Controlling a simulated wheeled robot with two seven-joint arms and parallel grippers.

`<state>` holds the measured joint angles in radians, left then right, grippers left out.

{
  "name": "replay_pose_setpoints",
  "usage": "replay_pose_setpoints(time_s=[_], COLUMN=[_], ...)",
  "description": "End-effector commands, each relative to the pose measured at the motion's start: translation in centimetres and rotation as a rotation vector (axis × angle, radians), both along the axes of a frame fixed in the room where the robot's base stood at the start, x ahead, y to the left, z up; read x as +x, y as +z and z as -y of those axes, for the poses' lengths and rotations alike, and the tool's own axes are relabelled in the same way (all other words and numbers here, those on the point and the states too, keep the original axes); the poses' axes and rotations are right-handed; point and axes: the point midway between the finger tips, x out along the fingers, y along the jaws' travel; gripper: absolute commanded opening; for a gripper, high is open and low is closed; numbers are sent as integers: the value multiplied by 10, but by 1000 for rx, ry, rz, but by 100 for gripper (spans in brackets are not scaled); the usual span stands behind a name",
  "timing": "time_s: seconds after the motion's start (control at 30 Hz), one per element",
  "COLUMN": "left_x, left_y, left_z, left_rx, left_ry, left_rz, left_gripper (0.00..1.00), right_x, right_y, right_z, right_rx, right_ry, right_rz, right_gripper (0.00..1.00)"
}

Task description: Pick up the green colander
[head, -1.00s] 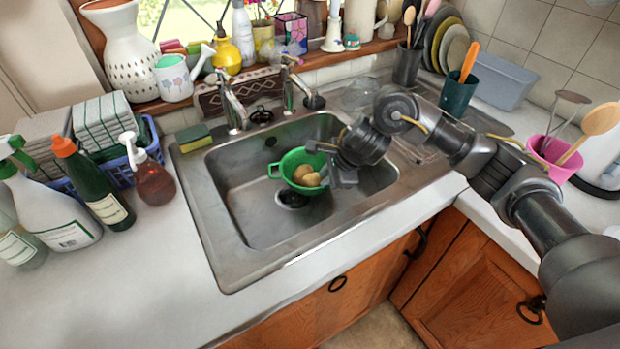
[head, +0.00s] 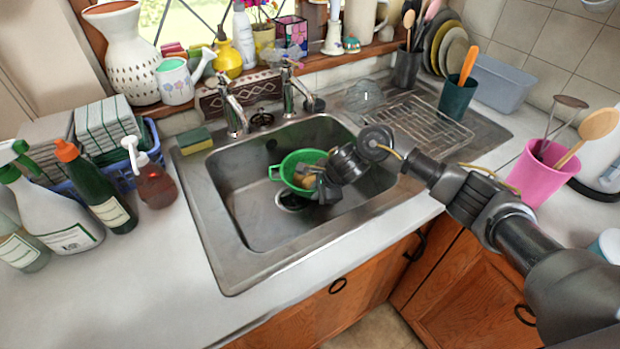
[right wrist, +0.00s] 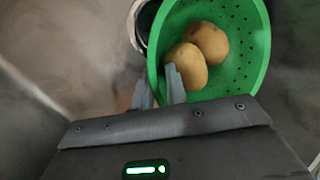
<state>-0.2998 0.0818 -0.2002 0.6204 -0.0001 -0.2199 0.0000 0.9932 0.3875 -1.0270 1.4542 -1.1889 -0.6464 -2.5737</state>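The green colander (head: 291,163) sits in the sink basin with potatoes in it. In the right wrist view the colander (right wrist: 240,75) fills the upper middle, with two potatoes (right wrist: 188,66) inside. My right gripper (head: 316,187) is at the colander's near right side. In the wrist view its fingers (right wrist: 160,90) are close together, one on each side of the rim, with a strip of green between them. They look shut on the rim, though the contact is partly hidden. My left gripper is not in view.
The metal sink (head: 235,235) surrounds the colander. Its faucet (head: 290,90) stands behind. A wire rack (head: 430,122) lies on the drainer at right. A pink pot (head: 540,175) stands near my right arm. Bottles (head: 100,190) crowd the left counter.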

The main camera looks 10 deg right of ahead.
Motion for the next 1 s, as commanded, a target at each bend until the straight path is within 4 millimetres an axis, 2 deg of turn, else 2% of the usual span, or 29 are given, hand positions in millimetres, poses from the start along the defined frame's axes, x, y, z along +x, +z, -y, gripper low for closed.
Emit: replay_pose_setpoints(time_s=[0.1,0.2,0.73,1.0], left_x=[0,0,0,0], left_y=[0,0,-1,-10], left_z=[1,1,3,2], left_rx=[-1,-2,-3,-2], left_ry=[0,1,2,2], left_rz=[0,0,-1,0], left_gripper=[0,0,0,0], right_x=[0,0,0,1], right_y=[0,0,2,24], right_z=[0,0,0,0], right_rx=[-1,-1,0,1], right_ry=[-1,-1,1,2], right_rz=[1,1,0,6], right_gripper=[13,0,0,0])
